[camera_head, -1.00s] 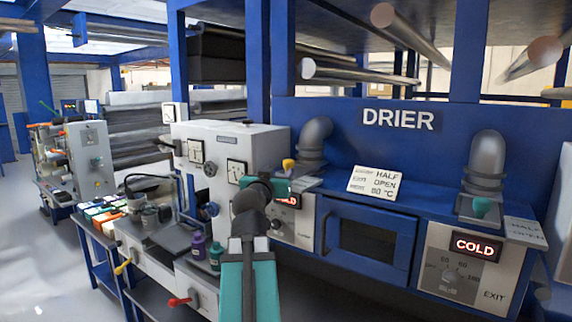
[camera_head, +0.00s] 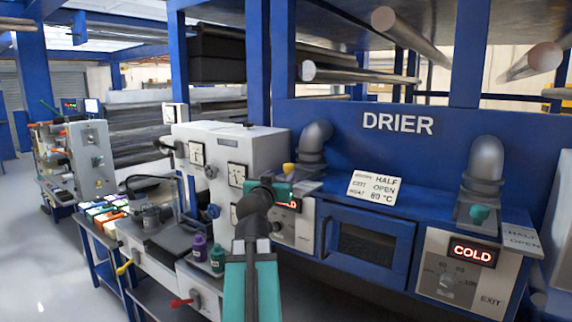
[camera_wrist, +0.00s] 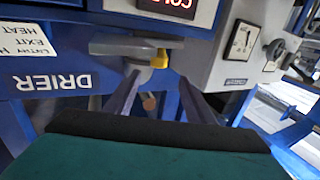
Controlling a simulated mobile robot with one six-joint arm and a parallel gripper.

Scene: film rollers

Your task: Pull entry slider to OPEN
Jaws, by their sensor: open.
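The entry slider's yellow knob (camera_head: 289,169) shows at the left end of the drier, below the left grey duct (camera_head: 315,140). In the wrist view the yellow knob (camera_wrist: 161,58) sits at the edge of a flat grey plate (camera_wrist: 125,46). My gripper (camera_wrist: 158,80) is open, with one dark finger on each side of the line to the knob. I cannot tell whether the fingers reach around it; no contact is visible. In the head view my teal gripper body (camera_head: 283,190) is just below the knob, and its fingers are hidden.
A card (camera_head: 374,188) reads HALF, OPEN and 80 °C. A white machine with gauges (camera_head: 215,160) stands close left of my gripper. Bottles (camera_head: 199,249) stand below.

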